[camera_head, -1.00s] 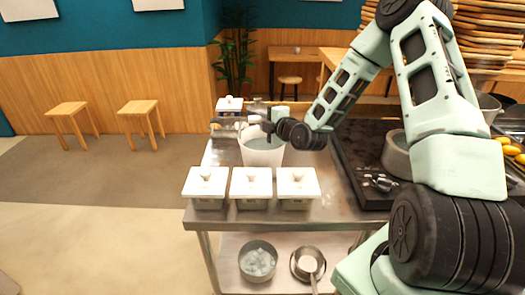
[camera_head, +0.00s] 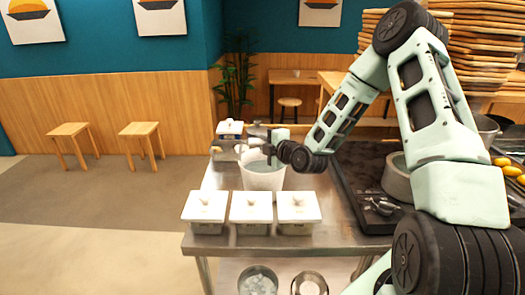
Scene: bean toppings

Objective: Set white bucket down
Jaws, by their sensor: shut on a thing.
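The white bucket (camera_head: 263,178) is on or just above the steel table (camera_head: 214,178), behind a row of white lidded boxes. It looks upright. I cannot tell whether its base touches the table top, as the boxes partly hide its lower edge. My gripper (camera_head: 268,152) is at the bucket's rim, reaching in from the right, and is shut on it. The fingertips are small and partly hidden against the rim.
Several white lidded boxes (camera_head: 251,207) stand at the table's front edge. A blue-and-white container (camera_head: 230,129) stands behind the bucket. A dark tray area with a grey bowl (camera_head: 397,177) lies to the right. Metal bowls (camera_head: 258,280) sit on the lower shelf.

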